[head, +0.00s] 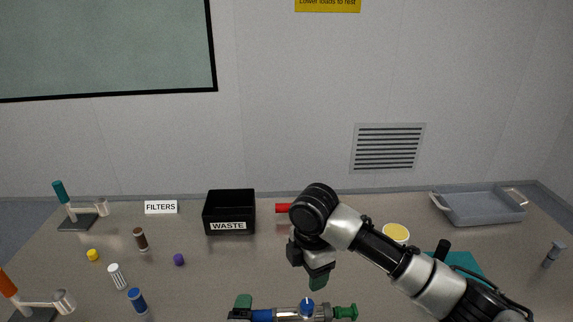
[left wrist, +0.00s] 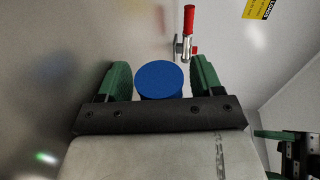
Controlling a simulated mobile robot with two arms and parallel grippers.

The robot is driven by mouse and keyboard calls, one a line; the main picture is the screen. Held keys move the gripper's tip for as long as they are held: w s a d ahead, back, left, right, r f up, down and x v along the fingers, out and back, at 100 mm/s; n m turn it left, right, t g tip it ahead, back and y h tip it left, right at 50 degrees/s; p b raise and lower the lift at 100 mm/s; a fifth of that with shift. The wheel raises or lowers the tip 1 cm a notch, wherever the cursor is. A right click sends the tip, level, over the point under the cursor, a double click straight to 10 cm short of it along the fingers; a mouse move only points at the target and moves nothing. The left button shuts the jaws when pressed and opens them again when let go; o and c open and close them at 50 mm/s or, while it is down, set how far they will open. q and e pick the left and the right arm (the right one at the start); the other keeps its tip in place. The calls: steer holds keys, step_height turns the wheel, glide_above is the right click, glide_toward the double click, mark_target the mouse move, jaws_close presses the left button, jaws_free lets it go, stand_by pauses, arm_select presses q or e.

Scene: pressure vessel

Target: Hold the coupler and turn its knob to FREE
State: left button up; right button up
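The coupler (head: 262,314) lies across the bottom edge of the head view, with a blue left section, a metal middle, a blue knob (head: 307,307) on top and a green right end. In the left wrist view a round blue end of it (left wrist: 159,80) sits between the fingers. Knob markings are too small to read.
A black WASTE bin (head: 229,211) and FILTERS sign (head: 160,207) stand at the back. A red handle (head: 283,208) is partly behind my right arm. A grey tray (head: 480,207) is back right. Stands and small cylinders occupy the left side.

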arm_select(q)
steer(key=v, duration=1.2)
stand_by(0.3)
